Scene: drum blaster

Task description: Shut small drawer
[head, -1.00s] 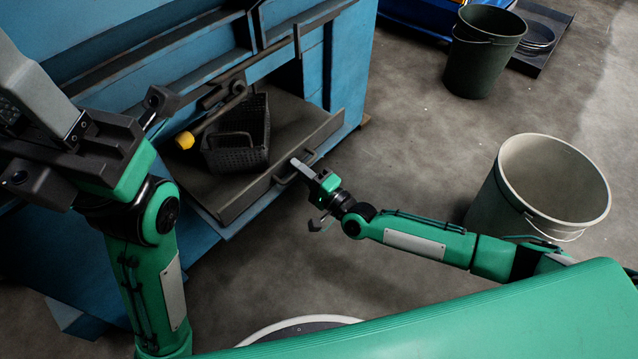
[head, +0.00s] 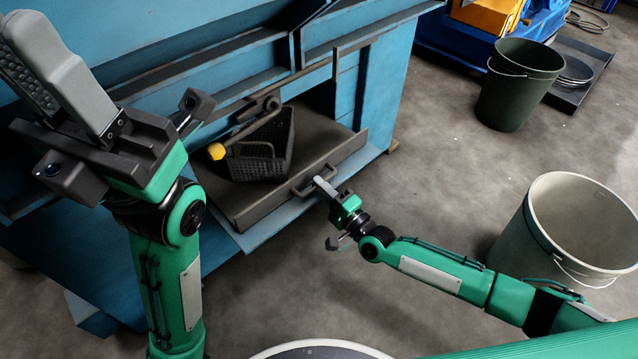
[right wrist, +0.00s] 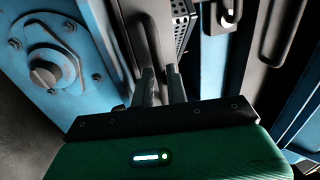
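The small drawer (head: 352,151) is a dark grey tray with a raised front. It stands partly out of the blue cabinet, above a blue ledge. Its bar handle (head: 299,188) sits on the front. My right gripper (head: 322,184) is at this handle. In the right wrist view its fingers (right wrist: 160,86) are close together with a narrow gap, and they appear shut on the handle, though the contact is mostly hidden. My left gripper (head: 62,70) is raised at the upper left, apart from the drawer; its grey fingers appear together and empty.
A black mesh basket (head: 262,150) lies in the drawer, beside a tool with a yellow end (head: 216,151). The blue cabinet (head: 395,75) surrounds it. A pale bucket (head: 535,235) stands at right, a dark green bucket (head: 515,95) behind. Floor between is clear.

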